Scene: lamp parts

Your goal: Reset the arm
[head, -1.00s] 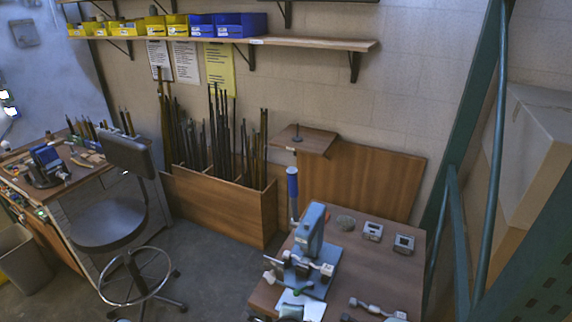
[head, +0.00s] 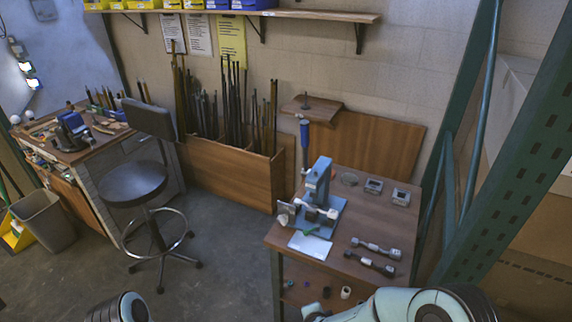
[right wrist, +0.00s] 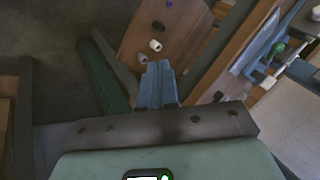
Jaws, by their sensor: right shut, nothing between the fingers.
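My right arm (head: 410,305) comes in at the bottom right of the head view, bent in front of the work table. My right gripper (right wrist: 158,85) shows in the right wrist view with its fingers together and nothing between them. It points toward the wooden lower shelf, where a small white part (right wrist: 156,45) and a dark part (right wrist: 158,26) lie. It is apart from both. A piece of my left arm (head: 122,308) shows at the bottom left of the head view; its gripper is out of the picture.
A blue press (head: 318,182) stands on the work table (head: 350,225) beside dumbbell-like metal parts (head: 376,248). A green metal post (head: 530,130) rises at the right. A stool (head: 133,184) stands left. The floor between stool and table is clear.

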